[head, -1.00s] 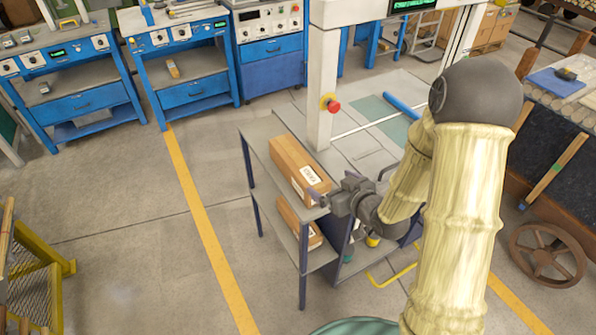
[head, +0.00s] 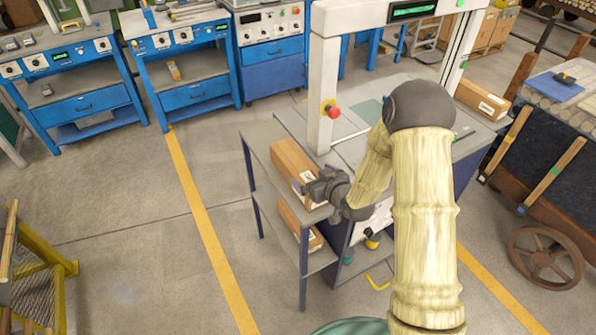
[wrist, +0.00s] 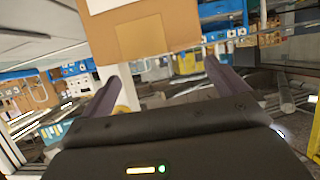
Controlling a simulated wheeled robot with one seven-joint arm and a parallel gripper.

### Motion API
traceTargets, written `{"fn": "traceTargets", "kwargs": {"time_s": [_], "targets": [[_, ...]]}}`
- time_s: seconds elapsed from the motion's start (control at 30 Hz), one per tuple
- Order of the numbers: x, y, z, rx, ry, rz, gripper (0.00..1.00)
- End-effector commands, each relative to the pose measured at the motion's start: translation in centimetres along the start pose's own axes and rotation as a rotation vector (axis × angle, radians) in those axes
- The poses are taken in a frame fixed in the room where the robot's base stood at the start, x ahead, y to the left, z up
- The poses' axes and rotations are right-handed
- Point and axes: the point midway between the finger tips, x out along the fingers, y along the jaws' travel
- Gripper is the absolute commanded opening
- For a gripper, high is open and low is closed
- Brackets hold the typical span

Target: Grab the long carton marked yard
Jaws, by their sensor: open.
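A long brown carton (head: 292,160) with a white label lies on the upper shelf of the grey side rack. A second carton (head: 300,224) lies on the shelf below, and a third (head: 483,99) is at the far right end of the bench. The print is too small to tell which is marked yard. My gripper (head: 308,188) is open at the near end of the upper carton, partly covering it. In the wrist view, a carton end (wrist: 140,35) with tape and a white label shows ahead of the open fingers (wrist: 167,85). I cannot tell whether they touch it.
The rack (head: 258,150) adjoins a bench with a white frame (head: 325,80) and a red stop button (head: 333,111). Blue workbenches (head: 190,93) stand behind. A cart with a spoked wheel (head: 546,258) is at right.

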Motion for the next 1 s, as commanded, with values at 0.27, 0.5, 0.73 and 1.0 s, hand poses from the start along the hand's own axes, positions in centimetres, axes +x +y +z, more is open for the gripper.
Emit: {"fn": "traceTargets", "kwargs": {"time_s": [0.27, 0.5, 0.73, 1.0], "targets": [[2.1, 0.0, 0.0, -0.001, 0.0, -0.001, 0.98], [2.1, 0.0, 0.0, 0.0, 0.0, -0.001, 0.98], [4.1, -0.1, -0.3, -0.001, 0.001, -0.002, 0.98], [7.1, -0.1, -0.2, 0.0, 0.0, -0.002, 0.98]]}}
